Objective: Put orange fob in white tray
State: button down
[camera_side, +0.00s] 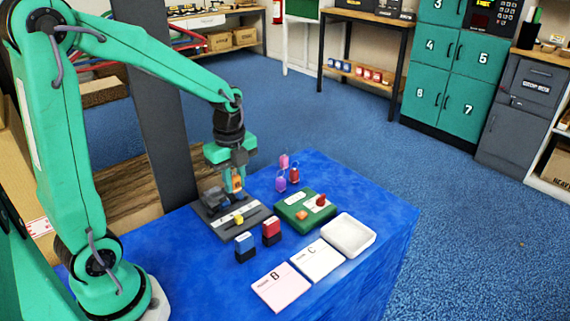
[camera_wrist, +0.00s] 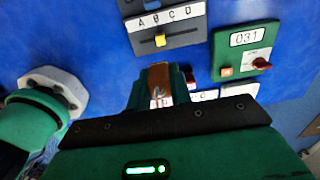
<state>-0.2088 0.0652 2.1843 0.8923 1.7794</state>
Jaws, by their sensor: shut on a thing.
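My gripper (camera_side: 237,190) is shut on the orange fob (camera_side: 237,183) and holds it over the dark grey panel at the back left of the blue table. In the wrist view the fob (camera_wrist: 160,78) shows brownish orange between my green fingers (camera_wrist: 160,92). The white tray (camera_side: 367,238) lies at the table's right side, in front of the green box, and looks empty. My gripper is well to the left of it and apart from it.
The grey panel (camera_side: 213,226) has a yellow slider (camera_side: 239,219). The green box (camera_side: 291,222) has an orange button and a red knob. Purple, red and pink fobs (camera_side: 280,184) stand behind it.

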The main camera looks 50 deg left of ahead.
jog(key=shift+w+d, duration=0.3)
jog(key=w+d, duration=0.3)
jog(key=d, duration=0.6)
jog(key=w+d+f, duration=0.1)
jog(key=w+d, duration=0.2)
jog(key=d, duration=0.6)
jog(key=w+d, duration=0.3)
jog(key=d, duration=0.7)
jog(key=shift+w+f, duration=0.15)
jog(key=shift+w, duration=0.25)
jog(key=shift+w, duration=0.1)
send_over(348, 237)
notch_tip(348, 237, down, 7)
jog(key=shift+f, duration=2)
